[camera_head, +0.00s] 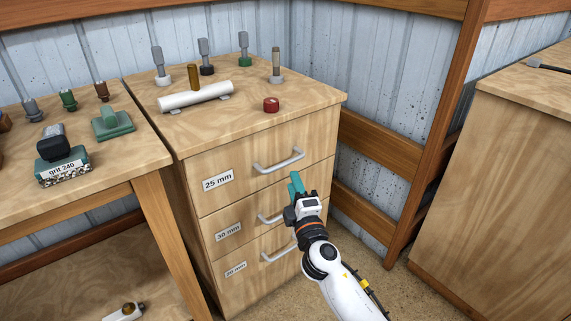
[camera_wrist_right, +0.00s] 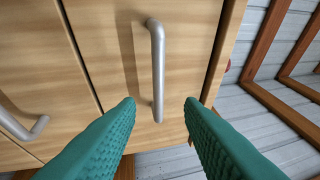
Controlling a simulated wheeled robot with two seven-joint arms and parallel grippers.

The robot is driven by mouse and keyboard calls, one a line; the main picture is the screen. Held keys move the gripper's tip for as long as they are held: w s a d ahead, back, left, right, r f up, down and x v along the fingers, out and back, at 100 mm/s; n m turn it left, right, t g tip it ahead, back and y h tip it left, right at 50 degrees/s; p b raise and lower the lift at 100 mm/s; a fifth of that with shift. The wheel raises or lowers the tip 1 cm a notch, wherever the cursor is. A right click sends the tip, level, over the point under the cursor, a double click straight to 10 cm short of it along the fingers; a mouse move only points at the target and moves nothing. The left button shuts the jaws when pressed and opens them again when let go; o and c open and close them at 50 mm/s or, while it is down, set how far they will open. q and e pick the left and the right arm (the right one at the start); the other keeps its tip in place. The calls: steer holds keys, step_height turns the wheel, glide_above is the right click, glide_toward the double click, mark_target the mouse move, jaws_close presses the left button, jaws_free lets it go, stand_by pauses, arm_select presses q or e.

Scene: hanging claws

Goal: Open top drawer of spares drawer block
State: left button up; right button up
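The spares drawer block (camera_head: 190,215) is a light wooden cabinet with three stacked drawers, all closed. Its top drawer (camera_head: 235,165) is labelled 25 mm and has a grey bar handle (camera_head: 280,163). My right gripper (camera_head: 296,184) has teal fingers and is just below and in front of this handle in the head view. In the right wrist view the top handle (camera_wrist_right: 157,70) lies in line with the gap between the open fingers (camera_wrist_right: 160,105). I cannot tell whether the fingertips reach past the bar. The middle drawer's handle (camera_head: 268,217) is partly hidden by my gripper. My left gripper is out of view.
On the block stand a white tube (camera_head: 195,96), a red cap (camera_head: 271,104) and several upright fittings. A workbench (camera_head: 90,190) with small tools adjoins on the left. Another wooden cabinet (camera_head: 500,180) is at the right. Floor (camera_head: 400,295) shows between them.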

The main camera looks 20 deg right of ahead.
mark_target(287, 161)
steer(key=w, duration=0.2)
steer(key=w+r, duration=0.1)
steer(key=w, duration=0.5)
steer(key=shift+w+d+r, duration=0.1)
steer(key=shift+d+r, duration=0.05)
steer(key=shift+d, duration=0.05)
jaws_close()
